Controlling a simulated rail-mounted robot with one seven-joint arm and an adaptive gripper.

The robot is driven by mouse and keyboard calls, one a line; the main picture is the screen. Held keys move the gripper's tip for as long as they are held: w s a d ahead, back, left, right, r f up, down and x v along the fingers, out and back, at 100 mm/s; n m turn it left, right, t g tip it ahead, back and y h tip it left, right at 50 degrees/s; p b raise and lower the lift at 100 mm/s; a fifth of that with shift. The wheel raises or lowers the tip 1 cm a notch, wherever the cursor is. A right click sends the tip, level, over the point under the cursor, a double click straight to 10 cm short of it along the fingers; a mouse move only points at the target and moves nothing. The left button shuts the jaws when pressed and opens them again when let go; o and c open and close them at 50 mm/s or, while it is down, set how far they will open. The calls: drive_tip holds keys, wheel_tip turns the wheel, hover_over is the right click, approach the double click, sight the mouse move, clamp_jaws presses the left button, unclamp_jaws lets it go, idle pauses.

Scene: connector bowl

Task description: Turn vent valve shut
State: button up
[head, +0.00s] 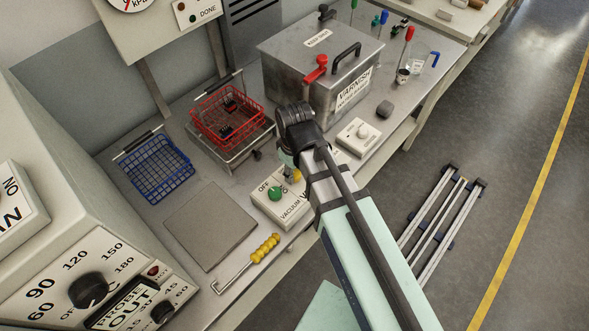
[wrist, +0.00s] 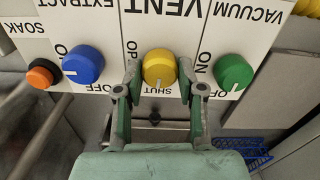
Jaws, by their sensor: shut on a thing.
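The vent valve is a yellow knob (wrist: 159,65) on a white panel (wrist: 213,30), under the upside-down VENT label in the wrist view. My gripper (wrist: 158,70) has one finger on each side of the knob and is shut on it. The knob's white mark points down in the picture, at or close to the word SHUT. In the head view my gripper (head: 291,164) is over the panel (head: 290,209), and the yellow knob (head: 297,175) is mostly hidden behind it.
A green vacuum knob (wrist: 233,72) stands close to the right finger, a blue knob (wrist: 84,64) to the left, an orange knob (wrist: 43,74) further left.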

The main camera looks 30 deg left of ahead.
sight(295, 173)
drive_tip(key=shift+n, duration=0.6)
drive_tip(key=o, duration=1.1)
drive_tip(key=shift+o, duration=0.2)
wheel_tip(295, 173, up, 12)
idle(0.3)
